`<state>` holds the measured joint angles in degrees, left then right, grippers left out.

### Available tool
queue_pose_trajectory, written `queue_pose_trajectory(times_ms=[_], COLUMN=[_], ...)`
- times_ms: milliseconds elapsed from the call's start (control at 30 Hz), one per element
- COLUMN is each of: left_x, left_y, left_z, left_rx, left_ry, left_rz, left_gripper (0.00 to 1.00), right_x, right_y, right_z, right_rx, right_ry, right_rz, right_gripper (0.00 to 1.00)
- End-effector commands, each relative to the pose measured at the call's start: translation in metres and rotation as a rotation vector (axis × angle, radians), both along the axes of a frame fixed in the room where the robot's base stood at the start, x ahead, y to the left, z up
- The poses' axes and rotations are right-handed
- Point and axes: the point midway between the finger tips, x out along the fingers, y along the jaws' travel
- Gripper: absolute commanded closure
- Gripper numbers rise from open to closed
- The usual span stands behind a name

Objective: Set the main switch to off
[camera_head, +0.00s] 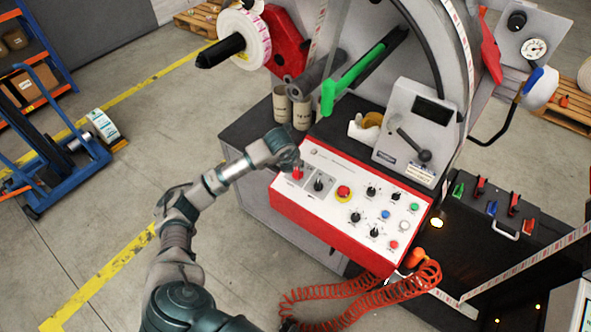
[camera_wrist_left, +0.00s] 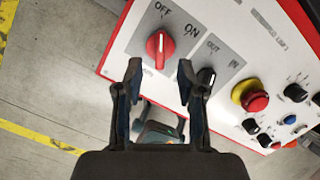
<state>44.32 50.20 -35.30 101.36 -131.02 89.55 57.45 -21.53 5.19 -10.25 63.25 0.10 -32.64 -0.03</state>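The main switch is a red rotary knob (camera_wrist_left: 160,52) on a grey plate (camera_wrist_left: 142,28) marked OFF and ON. Its grip stands upright in the left wrist view, with its pale mark toward OFF and ON to the right. In the head view the red switch (camera_head: 297,174) is at the left end of the control panel (camera_head: 330,190). My left gripper (camera_wrist_left: 158,74) is open and empty, its fingertips just below the knob in the wrist view, on either side of it. In the head view my left gripper (camera_head: 291,159) hovers over the switch, fingers hard to make out. My right gripper is out of view.
Right of the main switch are a black IN/OUT selector (camera_wrist_left: 205,77) and a red-yellow emergency stop (camera_wrist_left: 252,98). Several more knobs and buttons follow. Cardboard cores (camera_head: 283,105) stand behind the panel, and a coiled orange hose (camera_head: 330,300) hangs in front.

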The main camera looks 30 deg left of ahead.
Motion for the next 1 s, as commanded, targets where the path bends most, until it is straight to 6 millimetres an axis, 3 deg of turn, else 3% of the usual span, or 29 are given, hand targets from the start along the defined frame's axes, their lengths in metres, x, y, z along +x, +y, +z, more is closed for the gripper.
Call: queue_pose_trajectory(times_ms=[100, 333, 1000], left_x=[-0.009, -0.022, -0.024], left_y=[0.000, -0.001, -0.008], left_z=[0.025, 0.053, 0.055], left_rx=[0.001, -0.001, -0.018], left_ry=[-0.005, -0.001, -0.002], left_rz=[0.000, 0.002, -0.016], left_gripper=[0.61, 0.61, 0.61], right_x=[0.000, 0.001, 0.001], right_y=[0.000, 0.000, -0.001], right_z=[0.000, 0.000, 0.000], right_rx=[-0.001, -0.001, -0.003], right_ry=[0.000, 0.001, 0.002], right_rz=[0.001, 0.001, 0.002], right_gripper=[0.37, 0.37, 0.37])
